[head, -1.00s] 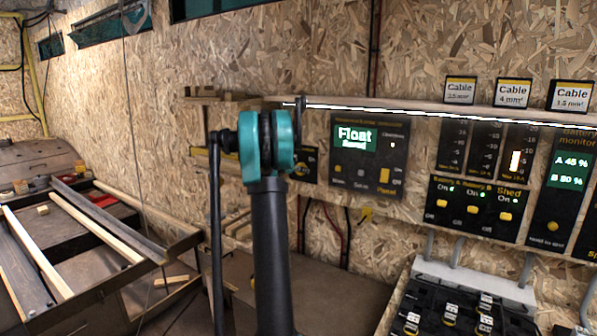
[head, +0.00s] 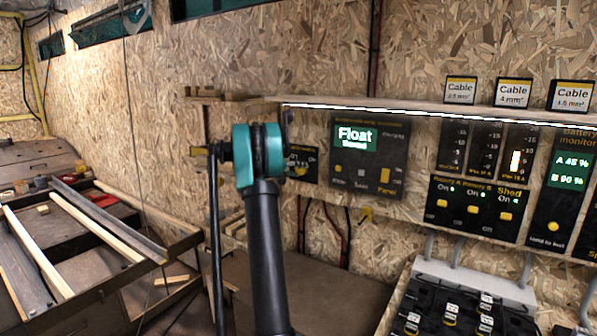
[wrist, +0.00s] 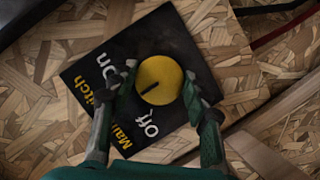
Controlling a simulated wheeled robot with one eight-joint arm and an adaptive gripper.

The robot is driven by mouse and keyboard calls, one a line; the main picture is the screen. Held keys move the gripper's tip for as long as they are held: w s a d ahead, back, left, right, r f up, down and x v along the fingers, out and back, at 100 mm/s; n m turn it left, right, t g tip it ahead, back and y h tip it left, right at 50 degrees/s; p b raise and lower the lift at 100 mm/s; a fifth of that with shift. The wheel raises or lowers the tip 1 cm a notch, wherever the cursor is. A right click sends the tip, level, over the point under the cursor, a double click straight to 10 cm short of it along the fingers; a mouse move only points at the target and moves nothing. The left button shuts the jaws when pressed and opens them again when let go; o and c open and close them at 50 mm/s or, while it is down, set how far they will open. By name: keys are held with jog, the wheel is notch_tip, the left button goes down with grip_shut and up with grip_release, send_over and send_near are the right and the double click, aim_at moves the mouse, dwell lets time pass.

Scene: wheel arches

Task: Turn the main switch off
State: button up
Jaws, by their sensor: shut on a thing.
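The main switch is a black square plate (wrist: 100,68) with a round yellow knob (wrist: 165,72) and "On" and "Off" lettering, seen in the wrist view. A short dark mark on the knob points to the lower left, between the two words. My gripper (wrist: 160,86) is shut on the knob, one finger on each side of it. In the head view the plate (head: 306,153) is partly hidden behind my teal arm joint, and my fingertips cannot be made out.
The charger panel with the "Float" display (head: 368,155) is just right of the switch. Farther right are the battery switch panel (head: 475,208) and the battery monitor (head: 560,185). A thin shelf (head: 400,110) runs above. Cables (head: 347,240) hang below.

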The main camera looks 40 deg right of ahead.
jog(key=n+g+h, duration=0.1)
jog(key=n, duration=0.2)
jog(key=shift+f+n, duration=0.1)
jog(key=shift+n, duration=0.2)
jog(key=shift+n+g+h, duration=0.3)
jog(key=shift+n+h, duration=0.7)
jog(key=shift+n, duration=0.7)
jog(key=o, duration=1.2)
jog(key=shift+c, duration=0.2)
jog(key=shift+a, duration=0.1)
jog(key=a, duration=1.2)
